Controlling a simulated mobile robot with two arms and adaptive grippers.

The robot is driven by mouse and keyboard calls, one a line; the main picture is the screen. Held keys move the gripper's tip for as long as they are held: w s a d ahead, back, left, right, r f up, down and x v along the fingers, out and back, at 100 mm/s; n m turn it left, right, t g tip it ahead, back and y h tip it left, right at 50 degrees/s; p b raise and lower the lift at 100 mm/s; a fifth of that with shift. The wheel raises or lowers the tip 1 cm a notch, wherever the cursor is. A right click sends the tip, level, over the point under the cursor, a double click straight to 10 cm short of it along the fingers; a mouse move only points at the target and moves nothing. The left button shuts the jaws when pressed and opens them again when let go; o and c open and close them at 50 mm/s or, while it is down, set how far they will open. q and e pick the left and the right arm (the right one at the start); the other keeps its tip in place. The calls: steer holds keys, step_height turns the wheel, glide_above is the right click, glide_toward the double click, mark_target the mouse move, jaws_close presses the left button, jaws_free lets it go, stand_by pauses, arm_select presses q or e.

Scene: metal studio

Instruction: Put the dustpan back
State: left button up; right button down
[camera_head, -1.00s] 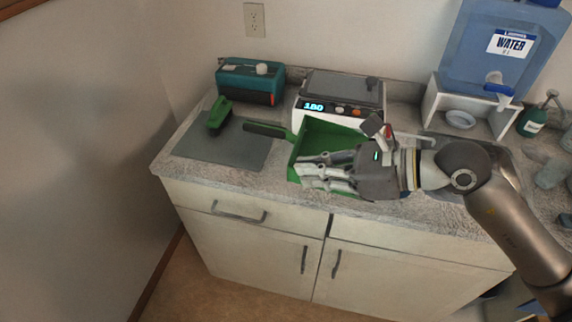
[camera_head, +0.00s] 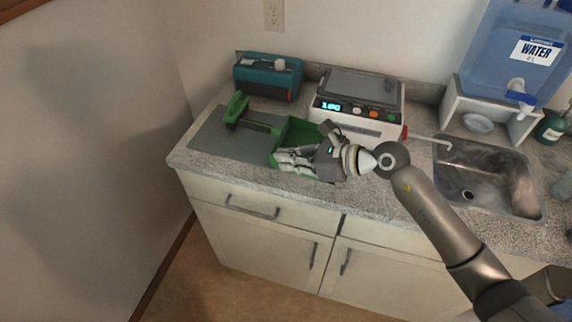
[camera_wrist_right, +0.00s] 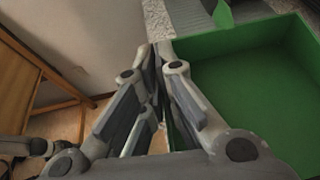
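The green dustpan (camera_head: 298,130) is at the right part of the grey mat, with its dark handle (camera_head: 257,126) pointing left over the mat. My right gripper (camera_head: 282,158) is at the pan's near side, its fingers close together on the near wall. In the right wrist view the green pan (camera_wrist_right: 255,90) lies just right of the fingers (camera_wrist_right: 160,55), with a sliver of green between them. Whether the pan touches the counter is unclear. The green brush (camera_head: 236,107) is on the grey mat (camera_head: 215,140), beside the handle's end. My left gripper is out of view.
A teal box (camera_head: 267,78) stands behind the mat. A white device with a display (camera_head: 360,103) stands behind and right of the pan. A sink (camera_head: 485,180) and a water jug (camera_head: 520,55) are farther right. The mat's front left is bare.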

steer(key=shift+w+a+f, duration=0.35)
steer(key=shift+w+f, duration=0.25)
steer(key=shift+f, duration=0.1)
step_height(320, 180, down, 3)
steer(key=shift+w+f+p, duration=0.1)
steer(key=shift+p, duration=0.55)
steer(key=shift+f+b, duration=0.45)
steer(key=shift+b, duration=0.1)
steer(key=c, duration=1.6)
jaws_free()
steer(key=shift+c, duration=0.2)
